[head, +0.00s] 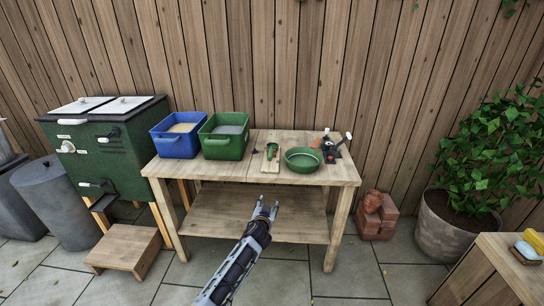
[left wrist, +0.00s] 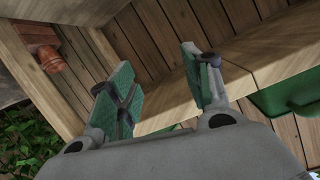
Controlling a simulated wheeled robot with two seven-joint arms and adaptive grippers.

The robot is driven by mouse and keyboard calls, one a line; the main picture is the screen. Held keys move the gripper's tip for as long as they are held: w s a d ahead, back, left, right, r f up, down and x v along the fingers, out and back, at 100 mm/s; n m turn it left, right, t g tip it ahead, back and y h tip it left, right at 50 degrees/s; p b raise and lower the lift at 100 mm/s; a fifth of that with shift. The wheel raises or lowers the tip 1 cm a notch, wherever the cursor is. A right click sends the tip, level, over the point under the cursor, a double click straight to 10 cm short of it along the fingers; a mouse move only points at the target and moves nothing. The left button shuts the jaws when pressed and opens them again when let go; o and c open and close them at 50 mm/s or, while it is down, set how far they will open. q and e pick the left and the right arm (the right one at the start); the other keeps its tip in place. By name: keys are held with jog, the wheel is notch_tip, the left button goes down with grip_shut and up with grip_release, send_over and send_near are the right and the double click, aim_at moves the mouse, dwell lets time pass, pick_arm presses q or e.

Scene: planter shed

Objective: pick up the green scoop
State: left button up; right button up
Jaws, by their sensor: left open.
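The green scoop (head: 271,151) lies on a small wooden board (head: 268,166) on top of the wooden table (head: 252,172), left of a green bowl (head: 303,162). My left gripper (head: 266,208) is open and empty. In the head view it appears below the scoop, in front of the table's front edge, and does not touch the scoop. In the left wrist view the two padded fingers (left wrist: 160,85) are spread apart, with table wood behind them. I cannot make out the scoop in that view. My right gripper is not in view.
A blue bin (head: 178,146) and a green bin (head: 224,147) stand on the table's left. A lower shelf (head: 205,222) runs under the tabletop. Bricks and pots (head: 375,217) stand right of the table. A wooden step (head: 128,250) stands left.

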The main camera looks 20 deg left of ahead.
pick_arm(q)
notch_tip(320, 180, up, 16)
jog(key=w+n+t+y+b, duration=0.1)
jog(key=w+t+b, duration=0.2)
jog(key=shift+a+n+y+b, duration=0.25)
jog(key=shift+n+y+b, duration=0.05)
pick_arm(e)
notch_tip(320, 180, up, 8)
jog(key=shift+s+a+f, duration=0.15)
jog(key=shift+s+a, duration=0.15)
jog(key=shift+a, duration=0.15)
pick_arm(q)
jog(key=shift+f, duration=0.1)
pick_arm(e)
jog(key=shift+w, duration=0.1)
